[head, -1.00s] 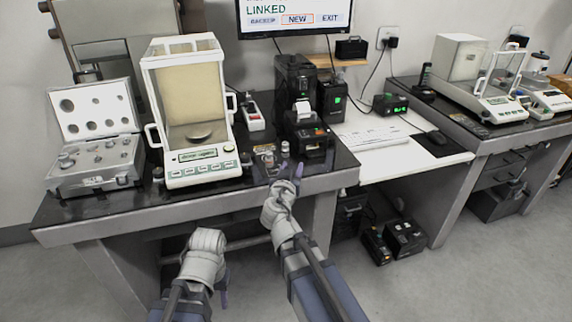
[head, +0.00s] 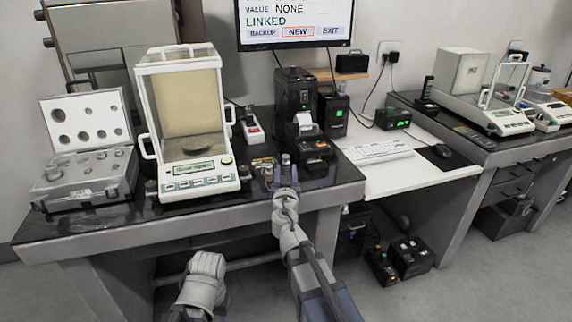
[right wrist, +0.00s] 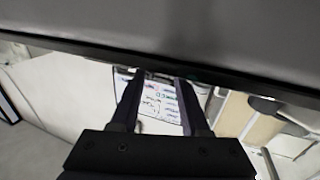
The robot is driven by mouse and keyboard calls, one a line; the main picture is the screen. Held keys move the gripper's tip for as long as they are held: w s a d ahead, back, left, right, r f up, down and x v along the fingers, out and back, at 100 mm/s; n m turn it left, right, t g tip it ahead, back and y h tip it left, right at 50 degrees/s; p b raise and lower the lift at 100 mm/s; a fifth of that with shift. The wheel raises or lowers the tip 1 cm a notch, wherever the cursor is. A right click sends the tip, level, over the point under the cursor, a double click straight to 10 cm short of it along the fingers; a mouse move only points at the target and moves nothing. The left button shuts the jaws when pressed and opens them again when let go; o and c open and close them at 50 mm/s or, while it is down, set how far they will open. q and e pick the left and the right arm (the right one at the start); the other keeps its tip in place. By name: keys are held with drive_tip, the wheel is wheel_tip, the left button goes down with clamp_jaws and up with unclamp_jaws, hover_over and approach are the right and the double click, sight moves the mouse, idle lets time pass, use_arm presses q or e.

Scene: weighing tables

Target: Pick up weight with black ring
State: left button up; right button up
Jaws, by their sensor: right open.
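Small metal weights stand near the table's front edge, right of the balance: one at the left (head: 268,170) and one at the right (head: 285,160). They are too small in the head view to make out a black ring on either. My right gripper (head: 282,181) is open and empty, at the table's front edge just before these weights. In the right wrist view its two fingers (right wrist: 158,88) are spread with nothing between them, and no weight can be made out. My left arm hangs low before the table; its fingers are hardly visible.
An open weight case (head: 85,190) stands at the left, beside a glass-sided balance (head: 198,185). A small printer (head: 308,150) stands behind the weights. A white desk (head: 405,175) with a keyboard (head: 378,152) lies to the right. The table edge (right wrist: 200,65) crosses the wrist view.

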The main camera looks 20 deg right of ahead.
sight(286, 160)
drive_tip(key=x, duration=0.5)
drive_tip(key=shift+w+a, duration=0.1)
drive_tip(key=shift+c, duration=0.4)
clamp_jaws()
